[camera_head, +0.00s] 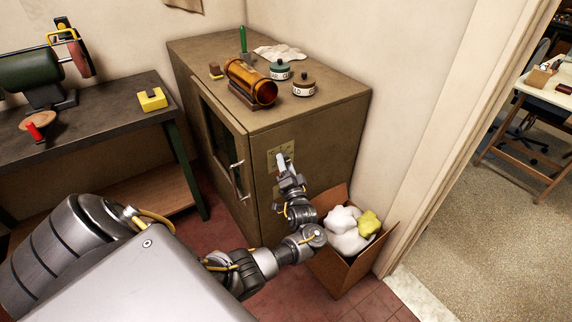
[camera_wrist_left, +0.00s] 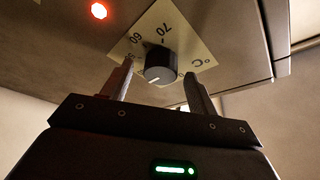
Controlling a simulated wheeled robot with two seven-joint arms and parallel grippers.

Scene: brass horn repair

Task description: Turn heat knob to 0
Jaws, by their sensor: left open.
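The heat knob (camera_wrist_left: 160,68) is a dark round knob with a pale pointer line on a cream dial plate (camera_wrist_left: 178,32) marked with numbers such as 60 and 70 and °C. The plate also shows on the oven cabinet's (camera_head: 300,128) side in the head view (camera_head: 272,158). My left gripper (camera_wrist_left: 158,85) is open, with one finger on each side of the knob in the wrist view. I cannot tell whether the fingers touch it. In the head view my left gripper (camera_head: 286,163) is at the plate and hides the knob. My right gripper is not in view.
A red lamp (camera_wrist_left: 99,10) glows beside the dial. A cardboard box (camera_head: 345,270) with white and yellow cloths stands on the floor beside the cabinet. A workbench (camera_head: 100,110) stands left.

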